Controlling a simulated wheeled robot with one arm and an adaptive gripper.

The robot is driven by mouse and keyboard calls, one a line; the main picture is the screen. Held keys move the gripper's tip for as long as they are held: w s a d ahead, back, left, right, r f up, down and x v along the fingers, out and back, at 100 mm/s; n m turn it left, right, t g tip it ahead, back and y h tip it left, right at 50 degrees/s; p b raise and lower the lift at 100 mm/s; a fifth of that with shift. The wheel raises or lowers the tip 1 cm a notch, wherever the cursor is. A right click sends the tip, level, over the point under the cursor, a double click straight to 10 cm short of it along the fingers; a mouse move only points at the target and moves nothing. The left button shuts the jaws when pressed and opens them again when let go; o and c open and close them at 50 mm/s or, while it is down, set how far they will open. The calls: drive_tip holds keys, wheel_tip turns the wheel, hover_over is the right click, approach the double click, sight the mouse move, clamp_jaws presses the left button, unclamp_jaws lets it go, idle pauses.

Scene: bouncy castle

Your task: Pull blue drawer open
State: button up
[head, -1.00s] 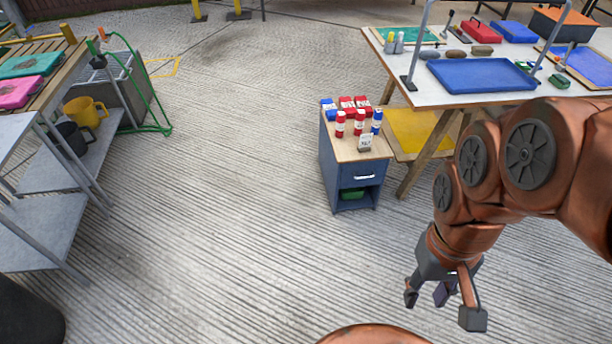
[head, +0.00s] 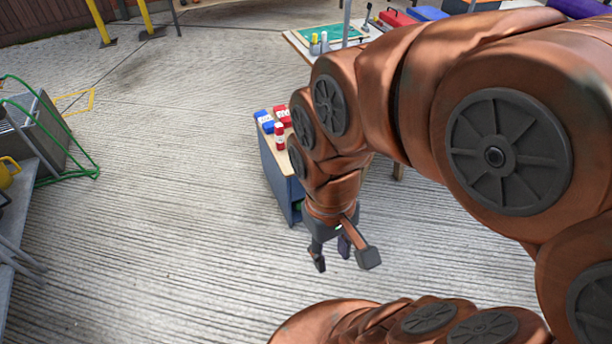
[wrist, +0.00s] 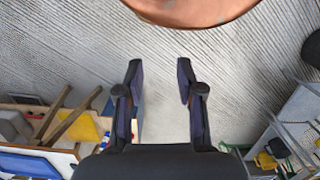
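The blue cabinet (head: 277,178) with a light wooden top stands on the paved floor in the head view. My arm covers its right part and its front, so the blue drawer and its handle are hidden there. My gripper (head: 343,258) points down in front of the cabinet, to the right of its visible side, with its fingers spread and empty. In the wrist view my gripper (wrist: 160,68) shows two fingers wide apart with only floor between them. A blue patch shows behind the left finger; I cannot tell whether it is the drawer.
Red, white and blue containers (head: 279,130) stand on the cabinet top. A white-topped table (head: 300,43) is behind it. A metal shelf (head: 18,262) and a green hose frame (head: 88,168) are at the left. The floor between them is clear.

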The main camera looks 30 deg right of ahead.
drive_tip(key=w+d+f+n+t+h+b, duration=0.1)
drive_tip(key=w+d+f+n+t+b, duration=0.15)
drive_tip(key=w+d+f+b, duration=0.85)
drive_tip(key=w+d+f+n+t+h+b, duration=0.3)
drive_tip(key=w+d+f, duration=0.45)
drive_tip(key=w, duration=0.75)
drive_tip(key=w+d+f+n+t+b, duration=0.25)
drive_tip(key=w+d+f+b, duration=0.5)
drive_tip(key=w+f, duration=0.5)
drive_tip(key=w+d+f+n+t+y+b, duration=0.1)
drive_tip(key=w+d+f+n+t+b, duration=0.15)
drive_tip(key=w+f+b, duration=0.6)
drive_tip(key=w+d+f+n+t+y+b, duration=0.1)
drive_tip(key=f+n+t+b, duration=0.25)
drive_tip(key=f, duration=0.95)
drive_tip(key=w+d+f+n+t+y+b, duration=0.1)
drive_tip(key=w+d+f+n+t+b, duration=0.2)
drive_tip(key=f+b, duration=0.5)
drive_tip(key=shift+a+f+b+x, duration=0.1)
drive_tip(key=shift+f+x, duration=0.2)
drive_tip(key=shift+x, duration=1.25)
drive_tip(key=shift+a+f+b+x, duration=0.15)
drive_tip(key=shift+f+x, duration=0.2)
drive_tip(key=shift+x, duration=1.25)
drive_tip(key=shift+a+f+b+x, duration=0.1)
drive_tip(key=shift+f+x, duration=0.2)
drive_tip(key=shift+x, duration=1.25)
drive_tip(key=shift+s, duration=0.15)
